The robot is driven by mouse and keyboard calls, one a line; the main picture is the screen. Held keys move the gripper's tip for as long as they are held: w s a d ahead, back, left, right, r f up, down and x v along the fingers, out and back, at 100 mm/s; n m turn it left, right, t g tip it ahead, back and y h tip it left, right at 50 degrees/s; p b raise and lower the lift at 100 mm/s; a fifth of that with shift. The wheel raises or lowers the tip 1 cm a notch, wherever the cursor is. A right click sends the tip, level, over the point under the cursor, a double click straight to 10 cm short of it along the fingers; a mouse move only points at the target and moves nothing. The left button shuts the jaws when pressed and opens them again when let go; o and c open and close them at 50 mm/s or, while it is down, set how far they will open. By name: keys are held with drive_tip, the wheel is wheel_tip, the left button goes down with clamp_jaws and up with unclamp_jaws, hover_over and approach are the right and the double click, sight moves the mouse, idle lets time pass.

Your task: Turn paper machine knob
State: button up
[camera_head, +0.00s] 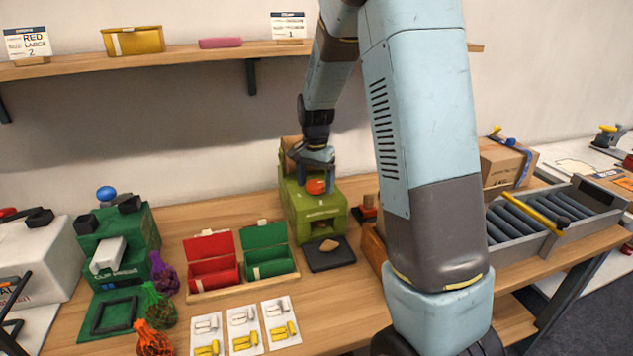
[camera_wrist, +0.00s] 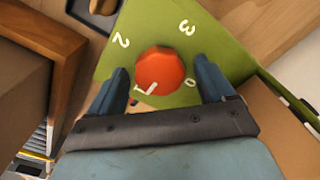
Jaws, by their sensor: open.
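The green paper machine (camera_head: 317,222) stands on the bench against the wall, with a brown roll or sheet at its back. Its red-orange knob (camera_wrist: 160,72) sits on a green face with the white numbers 0, 1, 2 and 3, and a white mark on the knob lies near the 1. The knob also shows in the head view (camera_head: 316,187). My gripper (camera_wrist: 165,84) is open, with one blue finger on each side of the knob. Gaps show between the fingers and the knob. A small brown piece (camera_head: 329,245) lies on the dark tray (camera_head: 331,262) in front of the machine.
A wooden box with red (camera_head: 211,262) and green (camera_head: 267,251) compartments stands left of the machine. The green clip press (camera_head: 117,243) and several net bags are farther left. A roller conveyor (camera_head: 545,222) with a carton (camera_head: 505,163) is at right. A shelf (camera_head: 200,55) runs above.

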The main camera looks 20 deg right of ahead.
sight(316, 184)
wheel_tip(316, 184, up, 14)
drive_tip(key=shift+f, duration=0.15)
idle(0.4)
drive_tip(key=s+r+n+t, duration=0.2)
drive_tip(key=s+r, duration=0.2)
drive_tip(key=s, duration=0.4)
drive_tip(key=s+r+n+t, duration=0.1)
drive_tip(key=s+r+n, duration=0.25)
drive_tip(key=s, duration=0.45)
drive_tip(key=s+f+n+t, duration=0.1)
drive_tip(key=s+n+t, duration=0.1)
drive_tip(key=s, duration=1.2)
drive_tip(key=shift+s+f+n+t, duration=0.15)
drive_tip(key=shift+n+t, duration=0.15)
drive_tip(key=shift+n, duration=0.45)
